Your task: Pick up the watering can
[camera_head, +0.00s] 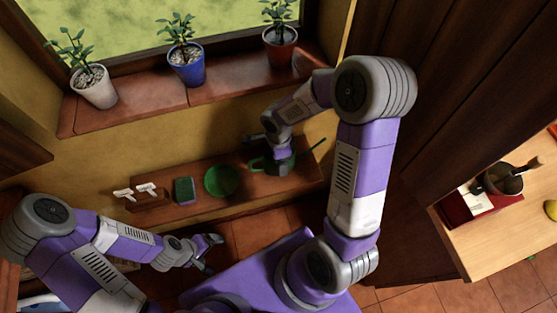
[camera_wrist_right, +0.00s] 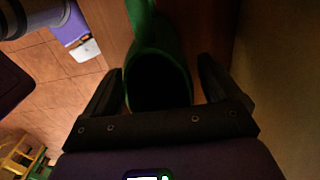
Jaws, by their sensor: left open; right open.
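The green watering can (camera_head: 259,165) stands on a wooden shelf (camera_head: 250,195) below the window, with a thin spout pointing right. My right gripper (camera_head: 278,152) is over it and hides part of its top. In the right wrist view, the dark opening of the can (camera_wrist_right: 158,80) lies between the two spread fingers of my right gripper (camera_wrist_right: 160,70), with a gap showing on both sides. My left gripper (camera_head: 211,253) is open and empty, in front of the shelf and away from the can.
A green round dish (camera_head: 222,180), a dark green block (camera_head: 184,190) and a wooden box (camera_head: 150,203) with white-handled items line the shelf left of the can. Potted plants stand on the sill (camera_head: 140,111) above. A wooden counter (camera_head: 505,240) stands at right.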

